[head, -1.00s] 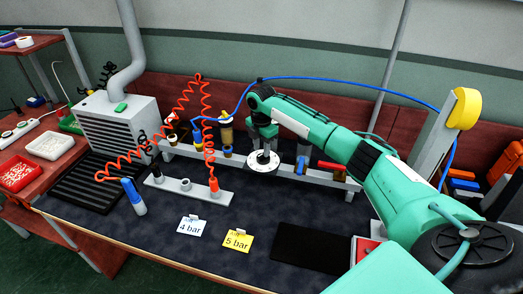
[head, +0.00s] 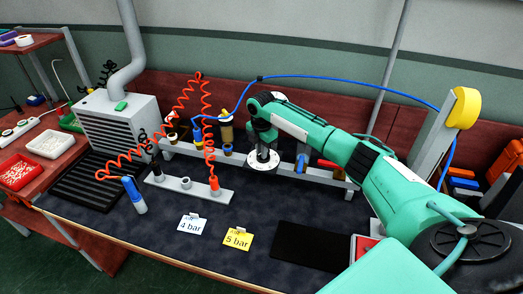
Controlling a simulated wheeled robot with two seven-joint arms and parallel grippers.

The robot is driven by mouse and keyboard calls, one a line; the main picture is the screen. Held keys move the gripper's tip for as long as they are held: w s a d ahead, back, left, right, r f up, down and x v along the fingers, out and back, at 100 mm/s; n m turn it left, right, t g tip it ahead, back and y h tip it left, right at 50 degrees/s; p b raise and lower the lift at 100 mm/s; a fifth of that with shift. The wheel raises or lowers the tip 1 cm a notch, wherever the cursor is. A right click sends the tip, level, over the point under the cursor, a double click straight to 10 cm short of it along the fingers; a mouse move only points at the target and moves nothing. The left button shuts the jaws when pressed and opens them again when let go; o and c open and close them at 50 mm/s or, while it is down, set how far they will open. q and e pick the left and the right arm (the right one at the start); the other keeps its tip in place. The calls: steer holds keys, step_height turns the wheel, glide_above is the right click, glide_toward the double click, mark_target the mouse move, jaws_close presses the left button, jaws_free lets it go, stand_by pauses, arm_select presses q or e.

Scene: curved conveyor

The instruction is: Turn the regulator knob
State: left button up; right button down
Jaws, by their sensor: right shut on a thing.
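My right gripper (head: 262,141) is at the rail at the back of the bench, pointing down just above a round white gauge face (head: 263,160). It is shut on the regulator knob, which is mostly hidden by the fingers. The gauge's needle is too small to read. A white card reading 4 bar (head: 191,225) and a yellow card reading 5 bar (head: 238,239) stand on the dark mat in front. My left gripper is not in view.
A grey rail (head: 325,179) carries several fittings, including a red-handled valve (head: 329,164). A grey strip (head: 178,188) with ports and a coiled red hose (head: 208,125) lies in front. A blue hose (head: 340,80) arches behind my arm. The mat's front is mostly clear.

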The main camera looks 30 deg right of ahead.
steer(key=shift+r+m+p, duration=0.2)
steer(key=shift+m+p, duration=0.5)
steer(key=shift+p, duration=0.15)
steer(key=m+p, duration=0.3)
steer(key=shift+w+a, duration=0.1)
steer(key=shift+w, duration=0.1)
steer(key=m+p, duration=0.4)
steer(key=m, duration=0.1)
steer(key=shift+w+m+p, duration=0.2)
steer(key=shift+m+p, duration=0.1)
steer(key=shift+p, duration=0.05)
steer(key=m+p, duration=0.2)
steer(key=m, duration=0.1)
steer(key=m+p, duration=0.1)
steer(key=m, duration=0.1)
steer(key=shift+w+d+f, duration=0.1)
steer(key=shift+d, duration=0.25)
steer(key=m+p, duration=0.2)
steer(key=m, duration=0.3)
steer(key=shift+d, duration=0.2)
steer(key=shift+f+m, duration=0.1)
steer(key=shift+m, duration=0.4)
steer(key=c, duration=1.4)
jaws_free()
